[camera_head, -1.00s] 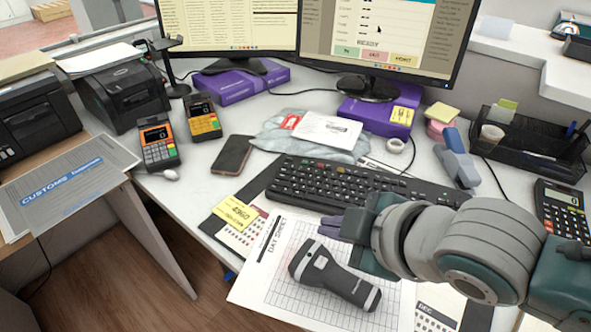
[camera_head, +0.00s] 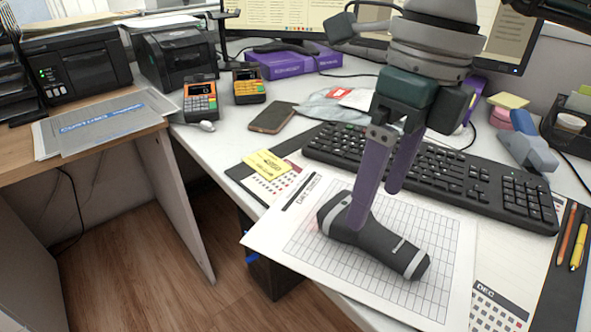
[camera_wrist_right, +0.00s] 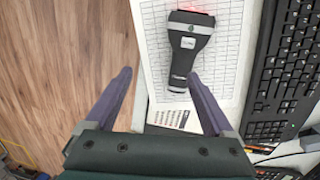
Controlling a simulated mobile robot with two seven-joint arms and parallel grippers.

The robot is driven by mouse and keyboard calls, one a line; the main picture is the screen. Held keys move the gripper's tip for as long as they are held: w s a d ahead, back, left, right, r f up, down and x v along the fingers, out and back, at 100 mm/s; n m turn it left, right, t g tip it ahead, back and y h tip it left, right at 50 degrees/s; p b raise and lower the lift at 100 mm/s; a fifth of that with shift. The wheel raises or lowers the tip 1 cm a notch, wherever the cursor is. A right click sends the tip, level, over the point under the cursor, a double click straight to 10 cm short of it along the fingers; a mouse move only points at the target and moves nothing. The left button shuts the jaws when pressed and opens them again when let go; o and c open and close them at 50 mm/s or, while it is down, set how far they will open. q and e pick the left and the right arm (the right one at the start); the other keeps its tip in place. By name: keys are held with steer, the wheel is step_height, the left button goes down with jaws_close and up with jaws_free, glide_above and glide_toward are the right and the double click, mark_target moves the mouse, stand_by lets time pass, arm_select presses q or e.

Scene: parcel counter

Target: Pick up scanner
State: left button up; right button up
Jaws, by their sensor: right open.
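The scanner (camera_head: 378,248) is dark grey and black and lies on a gridded sheet, its wide head to the left and its handle to the lower right. In the right wrist view the scanner (camera_wrist_right: 187,45) lies ahead of the fingers, nearer the right one, with a red glow at its head. My right gripper (camera_head: 374,209) points down over the scanner with its purple fingers apart and empty. One finger overlaps the scanner in the head view; I cannot tell whether it touches. Both fingers show in the wrist view (camera_wrist_right: 160,74). My left gripper is not in view.
A black keyboard (camera_head: 480,196) lies just behind the sheet (camera_head: 270,236). A phone (camera_head: 272,118), two card terminals (camera_head: 200,102) and a blue-grey handheld device (camera_head: 527,145) stand farther off. Pens (camera_head: 567,235) lie at the right. The desk's front edge is close to the sheet.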

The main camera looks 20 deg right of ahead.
mark_target(385, 237)
steer(key=shift+w+d+h, duration=0.2)
steer(key=shift+d+h, duration=0.5)
steer(key=shift+d, duration=0.4)
steer(key=shift+d+f, duration=0.25)
steer(key=shift+d, duration=0.05)
step_height(385, 237, down, 9)
steer(key=shift+w+d+f+b, duration=0.15)
steer(key=shift+f+b, duration=0.05)
steer(key=shift+b, duration=0.95)
jaws_close()
steer(key=shift+r, duration=0.1)
